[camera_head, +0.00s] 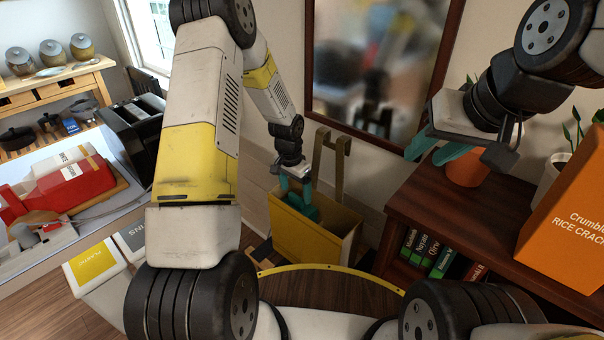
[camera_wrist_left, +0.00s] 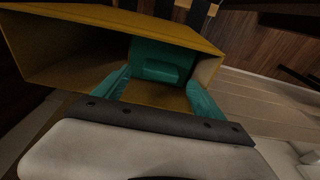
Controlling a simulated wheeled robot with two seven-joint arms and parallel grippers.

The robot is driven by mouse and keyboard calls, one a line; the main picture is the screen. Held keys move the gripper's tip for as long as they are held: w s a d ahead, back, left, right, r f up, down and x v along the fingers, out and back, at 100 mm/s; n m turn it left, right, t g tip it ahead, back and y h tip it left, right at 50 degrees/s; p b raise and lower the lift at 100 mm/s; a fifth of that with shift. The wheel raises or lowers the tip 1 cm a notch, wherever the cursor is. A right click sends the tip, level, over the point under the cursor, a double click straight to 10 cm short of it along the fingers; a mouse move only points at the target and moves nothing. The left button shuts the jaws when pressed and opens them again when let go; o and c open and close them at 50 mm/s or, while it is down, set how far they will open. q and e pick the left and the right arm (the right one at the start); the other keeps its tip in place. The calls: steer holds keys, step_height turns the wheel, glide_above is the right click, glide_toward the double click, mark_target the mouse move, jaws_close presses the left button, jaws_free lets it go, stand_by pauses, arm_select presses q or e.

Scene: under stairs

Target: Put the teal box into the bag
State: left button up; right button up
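The yellow bag (camera_head: 345,243) stands on the floor below the mirror, open at the top. The teal box (camera_wrist_left: 160,62) is inside the bag, against its far wall in the left wrist view; it also shows in the head view (camera_head: 308,211). My left gripper (camera_head: 296,190) points down into the bag's mouth. Its teal fingers (camera_wrist_left: 160,82) are spread apart, with the box at or just beyond their tips; contact is hard to judge. My right gripper (camera_head: 438,150) is open and empty above the dark wooden shelf.
The dark shelf (camera_head: 445,197) at right holds an orange rice cracker box (camera_head: 570,215), a pot and several books. A framed mirror (camera_head: 375,65) hangs behind the bag.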

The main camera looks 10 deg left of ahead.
arm_select(q)
step_height(320, 180, up, 8)
steer(key=shift+s+a+f, duration=0.15)
steer(key=shift+s+a, duration=0.1)
steer(key=shift+s, duration=0.15)
stand_by(0.6)
steer(key=s+a+r+n+t, duration=0.15)
steer(key=s+r, duration=0.25)
steer(key=r, duration=0.8)
steer(key=s+r+n+t, duration=0.1)
steer(key=s+r+n, duration=0.1)
steer(key=s+r, duration=0.5)
steer(key=s+r+n+t+h, duration=0.1)
steer(key=s+r+n+t, duration=0.1)
steer(key=s+r, duration=0.6)
steer(key=shift+s+r+n, duration=0.15)
steer(key=shift+s+n, duration=0.2)
steer(key=shift+s, duration=3.2)
steer(key=shift+t, duration=0.25)
